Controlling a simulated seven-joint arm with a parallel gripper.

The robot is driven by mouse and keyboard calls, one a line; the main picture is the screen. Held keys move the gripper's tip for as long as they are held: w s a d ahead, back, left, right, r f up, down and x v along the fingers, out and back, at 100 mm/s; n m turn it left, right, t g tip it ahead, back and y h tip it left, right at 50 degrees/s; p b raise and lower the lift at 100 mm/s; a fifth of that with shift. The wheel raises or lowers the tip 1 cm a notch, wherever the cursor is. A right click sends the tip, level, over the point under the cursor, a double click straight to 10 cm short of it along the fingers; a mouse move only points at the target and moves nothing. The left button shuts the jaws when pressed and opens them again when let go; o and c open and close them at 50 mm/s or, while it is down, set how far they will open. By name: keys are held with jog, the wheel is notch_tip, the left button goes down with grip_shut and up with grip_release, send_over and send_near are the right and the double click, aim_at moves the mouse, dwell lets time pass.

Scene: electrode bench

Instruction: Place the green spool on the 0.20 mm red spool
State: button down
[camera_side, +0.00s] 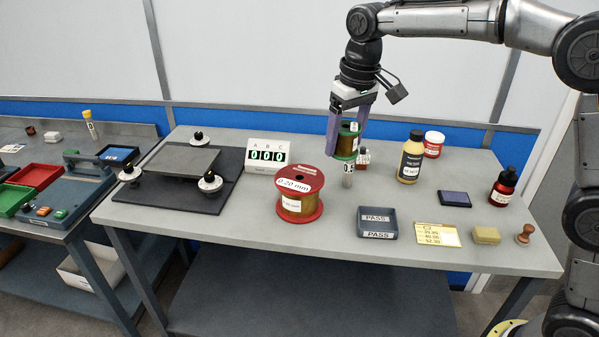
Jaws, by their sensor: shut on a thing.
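The fingers hide part of the green spool. A small pale cylinder with a 0.5 label (348,172) shows just below it; I cannot tell whether the two touch.
A counter (268,157) stands behind the red spool. A PASS tray (377,223) is to its right. Bottles, including a yellow one (410,158), stand behind and right. A yellow card (437,234) lies at the front right. A dark platform (180,177) is on the left.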

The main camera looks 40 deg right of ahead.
jog(key=w+a+f, duration=0.1)
jog(key=w+f, duration=0.3)
jog(key=w, duration=0.4)
send_near(298, 176)
jog(key=shift+f, duration=0.8)
jog(key=shift+w+f, duration=0.45)
jog(key=shift+f, duration=1.65)
jog(key=shift+f, duration=0.2)
grip_release()
jog(key=shift+f, duration=0.1)
notch_tip(298, 176, up, 12)
jog(key=s, duration=0.1)
jog(key=shift+s, duration=0.4)
